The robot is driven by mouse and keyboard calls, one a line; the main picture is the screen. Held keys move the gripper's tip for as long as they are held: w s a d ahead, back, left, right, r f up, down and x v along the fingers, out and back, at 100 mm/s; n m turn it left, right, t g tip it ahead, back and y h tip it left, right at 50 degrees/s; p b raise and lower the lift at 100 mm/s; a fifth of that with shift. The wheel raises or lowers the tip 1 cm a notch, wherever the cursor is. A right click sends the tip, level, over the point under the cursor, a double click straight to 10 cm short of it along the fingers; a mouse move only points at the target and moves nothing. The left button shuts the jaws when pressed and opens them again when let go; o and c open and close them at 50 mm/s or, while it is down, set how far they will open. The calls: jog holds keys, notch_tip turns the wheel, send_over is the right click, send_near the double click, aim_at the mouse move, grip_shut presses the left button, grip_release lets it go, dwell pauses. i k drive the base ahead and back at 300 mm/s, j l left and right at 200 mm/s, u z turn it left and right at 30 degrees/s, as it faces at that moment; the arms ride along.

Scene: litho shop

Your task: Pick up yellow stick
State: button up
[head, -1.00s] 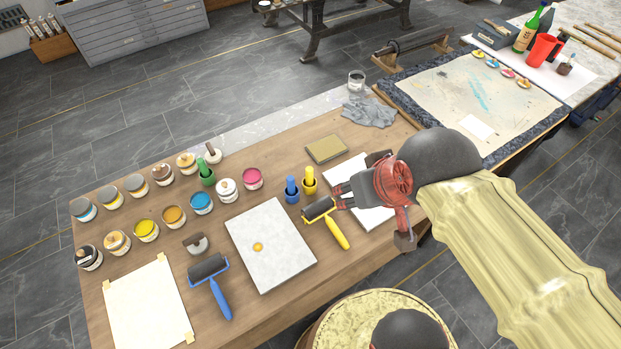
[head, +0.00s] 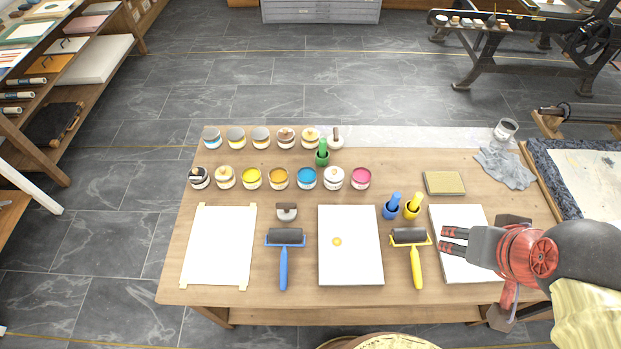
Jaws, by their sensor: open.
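The yellow stick (head: 416,201) stands tilted in a small yellow cup (head: 411,213) on the wooden table, right beside a blue stick (head: 395,200) in a blue cup (head: 390,213). A green stick (head: 322,146) stands in a green cup further back left. My gripper (head: 445,239) is open and empty. It comes in from the right, above the white sheet, with its fingers pointing left. In the picture its fingertips are below and right of the yellow stick, apart from it. Nothing hides the stick.
A yellow-handled roller (head: 416,266) lies just left of my fingertips. A white slab (head: 350,262), a blue-handled roller (head: 284,264) and a taped sheet (head: 219,246) lie further left. Several ink jars (head: 306,178) stand behind. A tan block (head: 444,183) and grey cloth (head: 506,168) lie back right.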

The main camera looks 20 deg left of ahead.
aim_at(418, 197)
jog(key=i+l+u, duration=0.1)
jog(key=l+u, duration=0.65)
jog(key=u, duration=0.15)
